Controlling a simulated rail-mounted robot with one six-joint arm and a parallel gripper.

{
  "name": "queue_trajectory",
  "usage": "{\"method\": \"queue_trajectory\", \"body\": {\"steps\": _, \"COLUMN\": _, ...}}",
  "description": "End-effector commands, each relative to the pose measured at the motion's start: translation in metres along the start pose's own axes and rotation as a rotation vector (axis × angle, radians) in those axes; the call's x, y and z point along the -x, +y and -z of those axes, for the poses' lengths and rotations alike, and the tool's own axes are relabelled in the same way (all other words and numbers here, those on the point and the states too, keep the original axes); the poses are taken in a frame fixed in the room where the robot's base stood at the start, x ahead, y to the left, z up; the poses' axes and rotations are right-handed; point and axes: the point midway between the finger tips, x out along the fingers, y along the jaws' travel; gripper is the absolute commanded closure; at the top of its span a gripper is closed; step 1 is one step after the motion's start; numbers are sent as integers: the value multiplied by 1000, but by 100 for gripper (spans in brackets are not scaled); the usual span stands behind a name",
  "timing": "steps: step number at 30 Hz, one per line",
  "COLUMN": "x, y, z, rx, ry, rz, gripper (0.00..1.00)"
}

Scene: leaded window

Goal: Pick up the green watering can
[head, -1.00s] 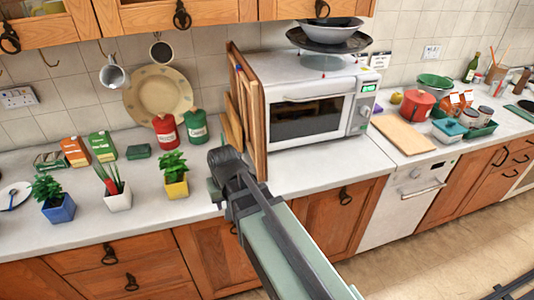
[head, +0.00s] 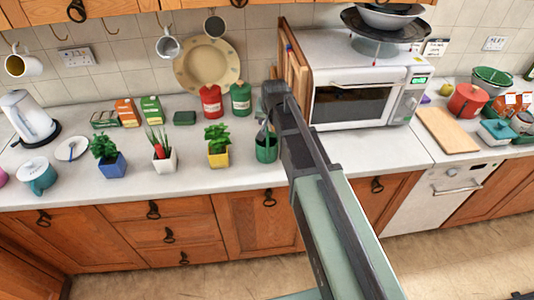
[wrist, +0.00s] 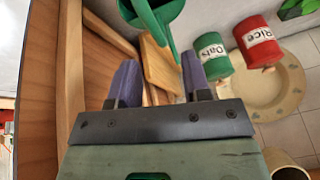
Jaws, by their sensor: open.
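The green watering can (head: 266,150) stands on the counter, right of a plant in a yellow pot and just left of my arm. In the wrist view a green body with a narrow spout-like part, which looks like the watering can (wrist: 158,14), shows at the top, cut off by the frame edge. Its narrow part reaches down toward the gap between my fingers. My gripper (wrist: 160,82) is open, with its two purple-grey fingers apart and nothing clearly held. In the head view my arm hides most of the gripper.
Wooden boards (head: 294,75) and a microwave (head: 362,85) stand close to the right. A green canister (head: 241,100) and red canister (head: 211,101) are behind, with a plate (head: 206,66) at the wall. Potted plants line the counter (head: 195,183) to the left.

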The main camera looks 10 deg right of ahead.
Motion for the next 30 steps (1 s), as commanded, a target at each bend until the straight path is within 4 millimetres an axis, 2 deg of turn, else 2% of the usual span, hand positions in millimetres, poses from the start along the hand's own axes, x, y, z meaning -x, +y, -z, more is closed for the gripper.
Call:
{"method": "queue_trajectory", "body": {"steps": 1, "x": -6, "y": 0, "z": -1, "rx": 0, "ry": 0, "rz": 0, "gripper": 56}}
{"method": "queue_trajectory", "body": {"steps": 5, "x": -9, "y": 0, "z": -1, "rx": 0, "ry": 0, "rz": 0, "gripper": 56}}
{"method": "queue_trajectory", "body": {"steps": 12, "x": -56, "y": -2, "z": -4, "rx": 0, "ry": -1, "rz": 0, "gripper": 56}}
{"method": "queue_trajectory", "body": {"steps": 19, "x": -54, "y": -3, "z": -1, "rx": 0, "ry": -1, "rz": 0, "gripper": 56}}
{"method": "queue_trajectory", "body": {"steps": 20, "x": -54, "y": -3, "z": -1, "rx": 0, "ry": -1, "rz": 0, "gripper": 57}}
{"method": "queue_trajectory", "body": {"steps": 28, "x": -54, "y": -3, "z": -1, "rx": 1, "ry": -1, "rz": 0, "gripper": 99}}
{"method": "queue_trajectory", "body": {"steps": 30, "x": -54, "y": -3, "z": -2, "rx": 1, "ry": -1, "rz": 0, "gripper": 100}}
